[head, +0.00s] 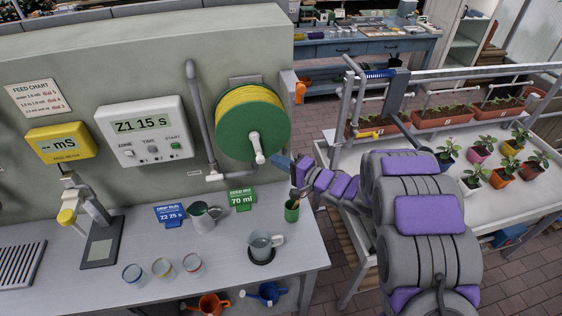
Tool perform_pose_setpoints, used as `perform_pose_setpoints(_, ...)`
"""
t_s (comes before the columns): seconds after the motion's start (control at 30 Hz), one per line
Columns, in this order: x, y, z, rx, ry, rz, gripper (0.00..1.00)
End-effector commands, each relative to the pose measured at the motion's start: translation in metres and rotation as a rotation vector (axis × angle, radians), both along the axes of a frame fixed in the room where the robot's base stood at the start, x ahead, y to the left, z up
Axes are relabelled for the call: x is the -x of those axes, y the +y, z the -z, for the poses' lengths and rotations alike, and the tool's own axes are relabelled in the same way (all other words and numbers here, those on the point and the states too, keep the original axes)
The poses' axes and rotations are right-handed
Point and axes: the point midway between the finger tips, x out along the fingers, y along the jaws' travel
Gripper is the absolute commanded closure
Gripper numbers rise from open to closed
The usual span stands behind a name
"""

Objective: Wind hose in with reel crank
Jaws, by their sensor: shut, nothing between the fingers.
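The hose reel (268,128) is a green disc mounted on the wall panel, with yellow hose (237,94) wound around it behind the disc. Its white crank (257,146) sits on the disc's face and points down, with the knob at its lower end near the disc's bottom edge. My gripper (279,162) is shut and empty, just right of the crank knob, below the disc's lower right edge. It looks close to the knob; whether they touch is too small to tell. My purple and grey arm reaches in from the right.
The grey bench (310,254) below holds a jug (264,244), a metal pitcher (203,216), a green pen cup (292,210) and small glasses. A grey pipe (203,115) runs left of the reel. A plant table (510,215) with several pots stands right, behind my arm.

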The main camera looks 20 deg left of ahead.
Motion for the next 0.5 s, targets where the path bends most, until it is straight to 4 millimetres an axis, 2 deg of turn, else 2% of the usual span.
perform_pose_setpoints(0.5,0.007,0.012,0.003,-0.094,0.061,-0.003,1.00)
